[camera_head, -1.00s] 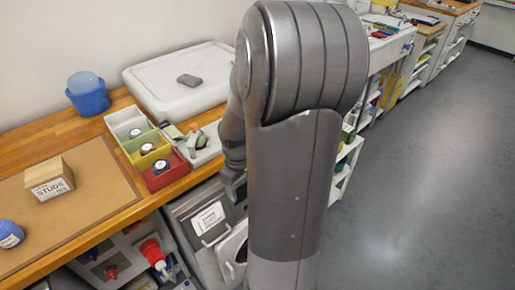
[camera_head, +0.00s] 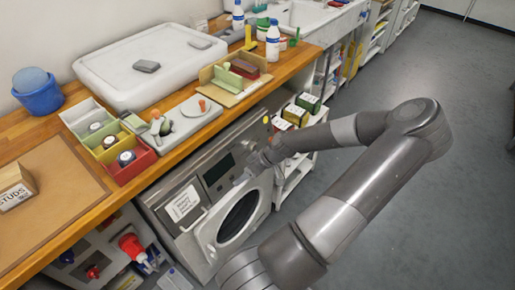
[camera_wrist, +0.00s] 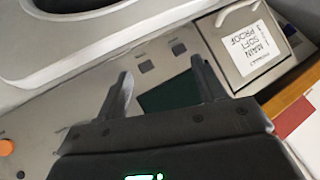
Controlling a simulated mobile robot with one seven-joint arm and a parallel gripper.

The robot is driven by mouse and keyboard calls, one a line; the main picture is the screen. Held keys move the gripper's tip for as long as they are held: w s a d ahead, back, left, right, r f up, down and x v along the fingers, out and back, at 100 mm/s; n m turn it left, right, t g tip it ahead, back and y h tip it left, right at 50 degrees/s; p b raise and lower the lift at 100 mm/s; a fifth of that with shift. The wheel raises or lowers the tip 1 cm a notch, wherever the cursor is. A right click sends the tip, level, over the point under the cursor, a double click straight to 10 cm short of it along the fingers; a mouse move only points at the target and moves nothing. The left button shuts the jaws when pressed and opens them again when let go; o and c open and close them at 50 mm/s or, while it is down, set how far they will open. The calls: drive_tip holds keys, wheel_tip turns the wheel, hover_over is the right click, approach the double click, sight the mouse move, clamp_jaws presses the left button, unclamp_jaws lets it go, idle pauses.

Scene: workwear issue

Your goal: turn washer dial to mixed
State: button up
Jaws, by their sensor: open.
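The grey washer (camera_head: 172,222) stands under the wooden counter, with its round door (camera_head: 203,236) at the front. Its control panel carries a dark display (camera_head: 218,170), which also shows in the wrist view (camera_wrist: 166,100). My gripper (camera_head: 243,177) is in front of the panel, right of the display. In the wrist view my gripper (camera_wrist: 162,86) is open, with the display between and beyond its fingers and nothing held. An orange round control (camera_wrist: 5,147) sits at the left edge of the wrist view. I cannot make out the dial or its setting; the gripper may hide it.
A labelled drawer front (camera_head: 184,205) is at the washer's left; it also shows in the wrist view (camera_wrist: 240,45). Sorting bins (camera_head: 108,142) and a grey tray (camera_head: 185,122) stand on the counter above. A shelf with boxes (camera_head: 295,114) is right of the washer. The floor is clear.

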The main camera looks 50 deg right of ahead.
drive_tip(key=s+d+r+m+t+h, duration=0.1)
drive_tip(key=d+t, duration=0.3)
drive_tip(key=d, duration=0.2)
drive_tip(key=m+t+h, duration=0.2)
drive_tip(key=t+h, duration=0.1)
drive_tip(key=t, duration=0.1)
approach(256, 147)
drive_tip(key=x, duration=0.9)
drive_tip(key=shift+w+f, duration=0.1)
drive_tip(key=shift+f, duration=0.05)
drive_tip(key=shift+c, duration=0.2)
drive_tip(key=c, duration=0.9)
